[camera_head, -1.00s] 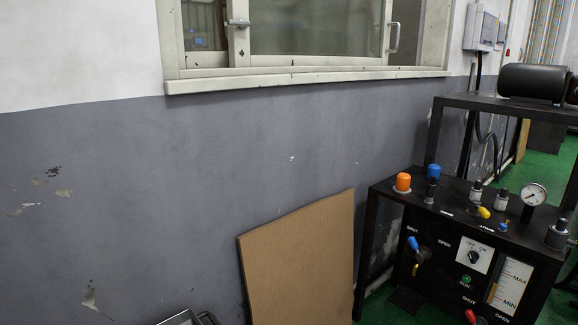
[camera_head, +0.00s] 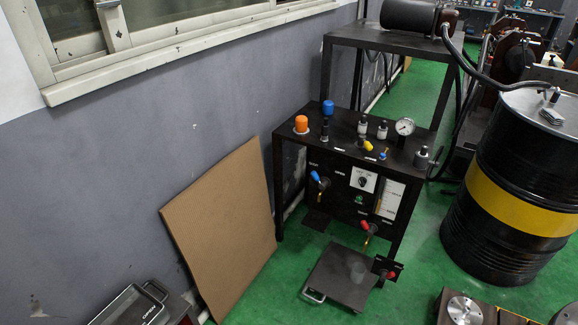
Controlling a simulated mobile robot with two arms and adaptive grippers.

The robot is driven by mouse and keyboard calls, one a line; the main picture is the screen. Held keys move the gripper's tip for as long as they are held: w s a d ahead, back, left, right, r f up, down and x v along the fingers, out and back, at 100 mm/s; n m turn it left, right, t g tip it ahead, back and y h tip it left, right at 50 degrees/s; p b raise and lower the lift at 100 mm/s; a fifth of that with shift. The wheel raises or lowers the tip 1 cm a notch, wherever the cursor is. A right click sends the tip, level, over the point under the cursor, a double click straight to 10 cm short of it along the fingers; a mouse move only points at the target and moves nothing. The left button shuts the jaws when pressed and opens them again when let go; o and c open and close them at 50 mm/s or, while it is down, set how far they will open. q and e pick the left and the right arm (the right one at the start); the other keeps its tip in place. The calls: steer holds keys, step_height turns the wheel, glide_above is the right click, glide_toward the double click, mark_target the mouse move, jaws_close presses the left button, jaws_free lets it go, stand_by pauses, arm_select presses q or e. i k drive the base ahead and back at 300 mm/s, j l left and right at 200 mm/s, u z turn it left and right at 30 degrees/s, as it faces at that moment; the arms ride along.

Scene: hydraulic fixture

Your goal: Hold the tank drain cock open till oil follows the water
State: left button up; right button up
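The black hydraulic fixture (camera_head: 330,228) stands beside the wall, right of centre. A red-handled cock (camera_head: 366,226) is low on its front, and a blue-handled cock (camera_head: 318,178) is higher at the left. Which one is the tank drain cock I cannot tell for sure. A level gauge marked for max and min (camera_head: 390,199) is on the front panel; its level is too small to read. A flat dark tray with a handle (camera_head: 340,276) lies on the floor below the red-handled cock. No flow of water or oil is visible. Neither gripper is in view.
A black drum with a yellow band (camera_head: 495,215) stands on the right. A brown board (camera_head: 222,226) leans against the wall at the left. A dark case (camera_head: 135,305) is at the lower left edge. Green floor (camera_head: 420,245) is clear between fixture and drum.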

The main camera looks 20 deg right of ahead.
mark_target(370, 230)
steer(key=z, duration=1)
